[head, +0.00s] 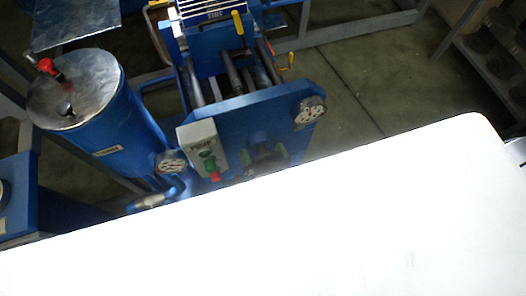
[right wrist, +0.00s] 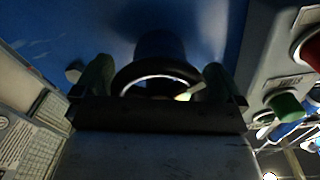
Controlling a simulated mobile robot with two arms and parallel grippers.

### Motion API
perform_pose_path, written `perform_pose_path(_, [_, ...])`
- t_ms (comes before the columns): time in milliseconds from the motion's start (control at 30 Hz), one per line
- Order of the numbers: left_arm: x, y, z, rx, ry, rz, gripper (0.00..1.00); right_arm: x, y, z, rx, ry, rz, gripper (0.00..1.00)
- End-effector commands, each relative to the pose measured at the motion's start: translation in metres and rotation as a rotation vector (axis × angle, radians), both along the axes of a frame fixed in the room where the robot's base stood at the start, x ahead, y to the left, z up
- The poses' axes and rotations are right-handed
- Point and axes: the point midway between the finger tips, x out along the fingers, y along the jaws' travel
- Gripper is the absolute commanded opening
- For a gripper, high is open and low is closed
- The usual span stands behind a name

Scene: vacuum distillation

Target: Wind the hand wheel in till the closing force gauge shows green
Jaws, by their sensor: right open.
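The hand wheel (right wrist: 155,68) is a dark ring on a blue panel, in the middle of the right wrist view. My right gripper (right wrist: 157,80) is open, with one green finger at each side of the wheel; I cannot tell whether they touch it. In the head view the right gripper (head: 265,157) shows as green fingertips at the blue end plate (head: 230,115), mostly hidden by a large white surface. Two round dials, one at the plate's right (head: 310,110) and one at its left (head: 171,161), are too small to read. My left gripper is out of view.
A grey control box (head: 196,135) with green and red buttons sits close left of the wheel in the head view. A blue cylindrical tank (head: 105,110) with a metal lid stands further left. Blue rails and yellow handles lie behind the plate. Open floor (head: 350,90) is at right.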

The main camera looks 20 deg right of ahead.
Motion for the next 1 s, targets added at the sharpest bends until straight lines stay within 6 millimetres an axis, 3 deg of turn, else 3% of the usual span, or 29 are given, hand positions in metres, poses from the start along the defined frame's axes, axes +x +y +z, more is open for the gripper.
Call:
perform_pose_path(167, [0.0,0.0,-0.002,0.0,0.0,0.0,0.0,-0.017,-0.001,-0.002,0.0,0.004,0.0,1.0])
perform_pose_path(400, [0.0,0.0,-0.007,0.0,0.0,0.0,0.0,-0.066,-0.002,-0.002,0.0,0.005,0.001,1.0])
perform_pose_path(600, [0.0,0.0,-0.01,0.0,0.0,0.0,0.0,-0.097,-0.003,-0.002,0.0,0.003,0.001,1.0])
perform_pose_path(1000, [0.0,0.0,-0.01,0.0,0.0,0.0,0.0,-0.108,-0.004,0.0,0.001,0.0,0.0,1.0])
